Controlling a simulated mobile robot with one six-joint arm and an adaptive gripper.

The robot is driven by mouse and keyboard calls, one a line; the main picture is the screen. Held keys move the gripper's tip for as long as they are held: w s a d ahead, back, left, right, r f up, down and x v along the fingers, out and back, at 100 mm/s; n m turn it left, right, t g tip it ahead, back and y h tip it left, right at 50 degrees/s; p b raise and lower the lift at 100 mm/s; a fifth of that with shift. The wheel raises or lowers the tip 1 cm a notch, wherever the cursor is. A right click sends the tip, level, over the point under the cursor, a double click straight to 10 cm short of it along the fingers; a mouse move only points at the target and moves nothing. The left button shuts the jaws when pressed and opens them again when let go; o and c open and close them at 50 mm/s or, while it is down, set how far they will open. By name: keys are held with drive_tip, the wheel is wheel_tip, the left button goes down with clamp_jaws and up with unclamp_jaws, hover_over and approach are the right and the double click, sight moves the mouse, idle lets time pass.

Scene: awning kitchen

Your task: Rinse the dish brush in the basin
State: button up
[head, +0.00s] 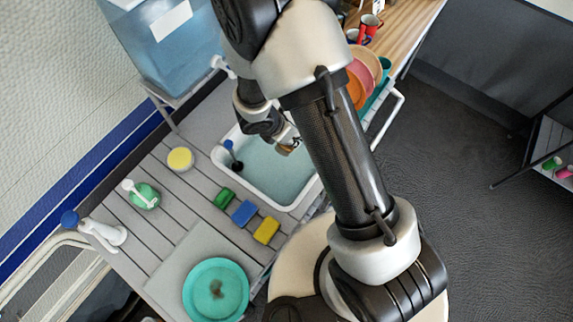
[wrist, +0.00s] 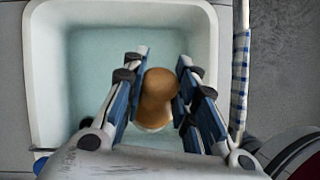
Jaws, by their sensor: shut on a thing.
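The white basin (head: 298,200) holds pale blue-green water and is set into the slatted counter. It fills most of the wrist view (wrist: 44,85). My gripper (head: 291,146) is over the basin, partly behind my own arm in the head view. In the wrist view my gripper (wrist: 161,60) has its fingers on both sides of a brown, rounded, wood-like piece (wrist: 158,92), which looks like part of the dish brush. Its bristles are hidden, and I cannot tell whether it touches the water.
A blue-topped dark rod (head: 230,148) stands at the basin's left edge. Green, blue (head: 243,212) and yellow sponges (head: 266,230) lie along the near side. A teal plate (head: 215,290) is at the front. A blue water container (head: 165,50) stands behind. Colored plates (head: 362,80) stand beyond my arm.

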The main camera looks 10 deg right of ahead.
drive_tip(key=shift+r+p, duration=1.6)
drive_tip(key=shift+r, duration=0.5)
drive_tip(key=shift+f, duration=0.1)
